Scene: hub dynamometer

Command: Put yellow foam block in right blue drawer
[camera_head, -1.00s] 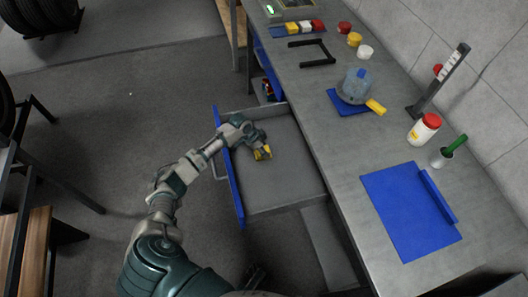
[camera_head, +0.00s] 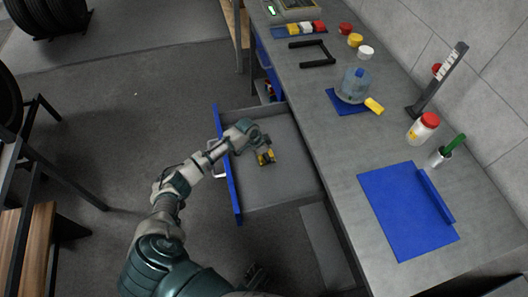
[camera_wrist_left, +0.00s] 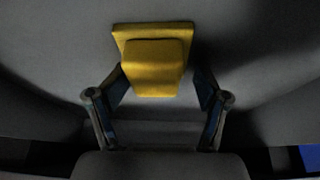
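The open blue-fronted drawer (camera_head: 228,180) stands pulled out from the bench, with a grey inside. The yellow foam block (camera_wrist_left: 155,62) is inside the drawer, apparently on its floor; in the head view it is a small yellow patch (camera_head: 265,158) partly hidden by my left gripper. My left gripper (camera_head: 264,155) reaches over the drawer front and points down at the block. In the left wrist view its two fingers (camera_wrist_left: 160,85) are spread on either side of the block, looking open. A dark shape at the bottom edge of the head view may be my right gripper (camera_head: 254,276); its fingers are unclear.
Most of the drawer floor is clear.

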